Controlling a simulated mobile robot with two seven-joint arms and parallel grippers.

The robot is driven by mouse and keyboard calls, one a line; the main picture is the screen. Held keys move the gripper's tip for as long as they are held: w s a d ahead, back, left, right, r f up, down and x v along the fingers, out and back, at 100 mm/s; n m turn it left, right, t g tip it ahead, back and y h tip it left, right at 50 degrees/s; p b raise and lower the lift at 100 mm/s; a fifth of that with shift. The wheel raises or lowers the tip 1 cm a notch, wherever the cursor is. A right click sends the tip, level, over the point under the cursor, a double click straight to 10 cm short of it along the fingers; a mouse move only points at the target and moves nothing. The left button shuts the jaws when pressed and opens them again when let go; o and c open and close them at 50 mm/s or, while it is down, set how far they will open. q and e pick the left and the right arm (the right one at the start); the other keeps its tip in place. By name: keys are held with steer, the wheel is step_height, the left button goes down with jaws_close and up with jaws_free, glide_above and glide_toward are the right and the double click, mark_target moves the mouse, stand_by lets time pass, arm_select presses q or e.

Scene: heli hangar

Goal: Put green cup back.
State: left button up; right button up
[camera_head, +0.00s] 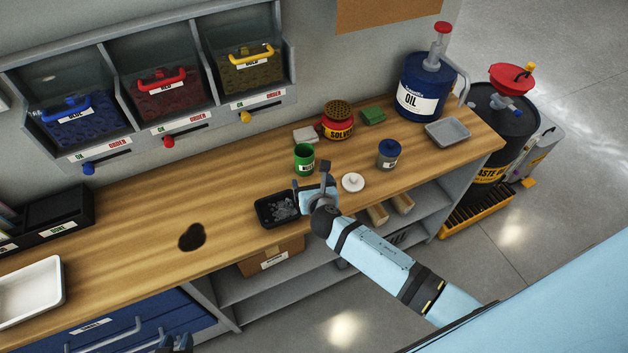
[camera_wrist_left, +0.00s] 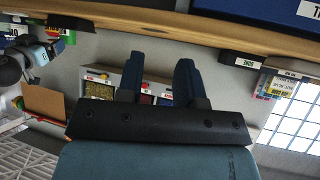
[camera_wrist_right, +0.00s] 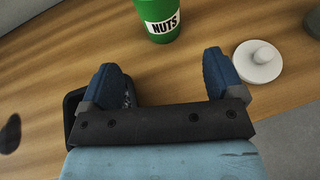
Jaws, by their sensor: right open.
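The green cup (camera_head: 304,160) stands upright on the wooden bench, behind a black tray (camera_head: 277,209) of small grey parts. In the right wrist view the cup (camera_wrist_right: 160,18) carries a "NUTS" label and is cut off by the top edge. My right gripper (camera_head: 318,172) is over the bench, just in front of the cup. In the right wrist view its two fingers (camera_wrist_right: 165,80) are apart with nothing between them, and the cup is beyond the fingertips. My left gripper (camera_head: 176,343) is low at the bottom edge of the head view. Its fingers (camera_wrist_left: 157,78) are apart and empty.
A white lid with a knob (camera_head: 353,182) lies right of my right gripper, with a blue-lidded grey can (camera_head: 389,153) beyond it. The bench left of the black tray is mostly clear.

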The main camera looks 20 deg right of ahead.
steer(key=s+m, duration=0.2)
steer(key=s+a+m+y, duration=0.1)
steer(key=s+m, duration=0.1)
steer(key=s+m+y, duration=0.1)
steer(key=s+m, duration=0.1)
steer(key=shift+a+r+m+g, duration=0.2)
steer(key=shift+m+g, duration=0.2)
steer(key=s+f+m+g+y, duration=0.1)
steer(key=s+f+m+y, duration=0.1)
steer(key=s+m, duration=1.7)
steer(key=m+y, duration=0.1)
steer(key=m, duration=0.4)
steer(key=shift+d+g, duration=0.3)
steer(key=shift+g, duration=0.1)
steer(key=shift+f, duration=0.1)
steer(key=shift+s+d, duration=0.1)
